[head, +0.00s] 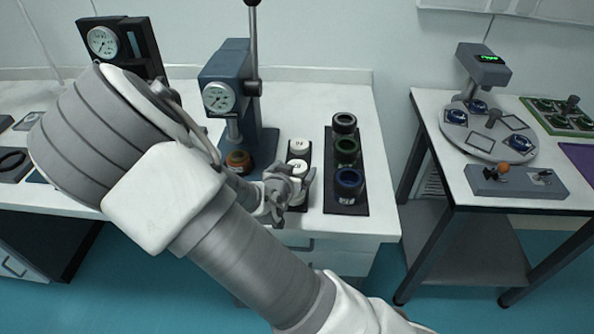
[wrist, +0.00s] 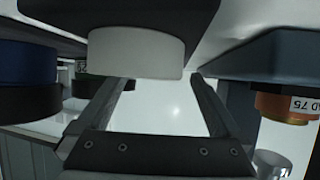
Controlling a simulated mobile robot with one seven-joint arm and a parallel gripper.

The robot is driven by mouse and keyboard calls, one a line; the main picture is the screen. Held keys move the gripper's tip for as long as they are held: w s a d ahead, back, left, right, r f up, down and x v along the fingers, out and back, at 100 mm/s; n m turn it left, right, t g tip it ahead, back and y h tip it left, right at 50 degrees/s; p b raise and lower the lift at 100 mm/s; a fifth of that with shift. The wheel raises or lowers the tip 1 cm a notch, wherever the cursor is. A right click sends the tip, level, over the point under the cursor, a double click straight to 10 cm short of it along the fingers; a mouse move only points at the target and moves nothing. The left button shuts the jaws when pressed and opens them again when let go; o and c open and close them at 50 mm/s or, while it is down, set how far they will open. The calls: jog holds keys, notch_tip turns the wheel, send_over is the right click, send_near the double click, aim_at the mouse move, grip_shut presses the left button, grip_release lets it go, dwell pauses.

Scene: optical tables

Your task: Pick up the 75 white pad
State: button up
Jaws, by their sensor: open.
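White pads stand on a narrow dark tray (head: 297,205) in the head view. The far white pad (head: 299,146) is clear; the nearer white pad (head: 299,169) is partly covered by my gripper (head: 289,187). Their small labels are too blurred to tell which is 75. In the wrist view, which looks upside down, a plain white pad (wrist: 137,52) fills the upper middle, its side unmarked. My gripper (wrist: 162,82) is open there, with its two fingertips spread close to that pad. I cannot tell whether they touch it.
A dark tray (head: 346,207) with blue (head: 349,181), green (head: 346,148) and black (head: 344,123) rings stands close on the right. A press (head: 232,90) with an orange piece (head: 238,161) under it stands on the left. That orange piece (wrist: 280,107) bears a label in the wrist view.

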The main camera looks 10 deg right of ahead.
jog(key=shift+w+d+f, duration=0.25)
jog(key=shift+w, duration=0.25)
jog(key=c, duration=1.4)
